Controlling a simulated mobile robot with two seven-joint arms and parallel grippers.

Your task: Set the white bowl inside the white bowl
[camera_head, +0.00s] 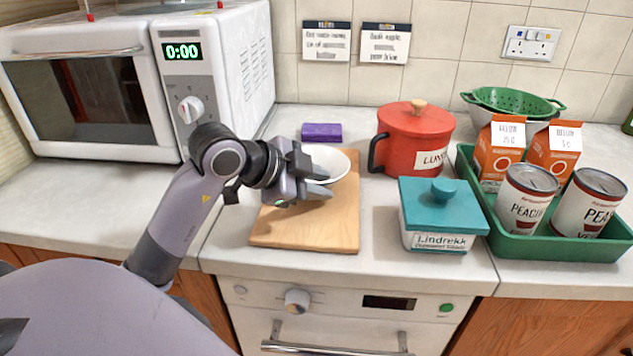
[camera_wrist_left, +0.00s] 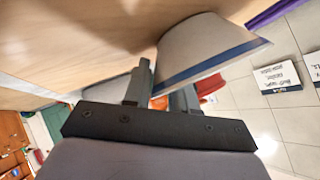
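A white bowl (camera_head: 334,158) sits on the wooden cutting board (camera_head: 335,228), partly hidden by my left gripper. In the left wrist view the bowl (camera_wrist_left: 203,47) shows a blue band at its rim. My left gripper (camera_head: 322,183) is at the near side of the bowl with its fingers apart. In the wrist view the fingers (camera_wrist_left: 160,90) stand either side of the bowl's edge, one partly hidden behind the rim. Contact cannot be told. I cannot make out a second white bowl clearly; a pale shape shows under the green colander (camera_head: 515,101). My right gripper is not in view.
A red canister (camera_head: 413,140) and a teal-lidded box (camera_head: 442,215) stand right of the board. A green tray (camera_head: 545,247) holds cans and orange cartons. A purple block (camera_head: 321,132) lies behind the board; a microwave (camera_head: 135,85) stands left. The board's front part is clear.

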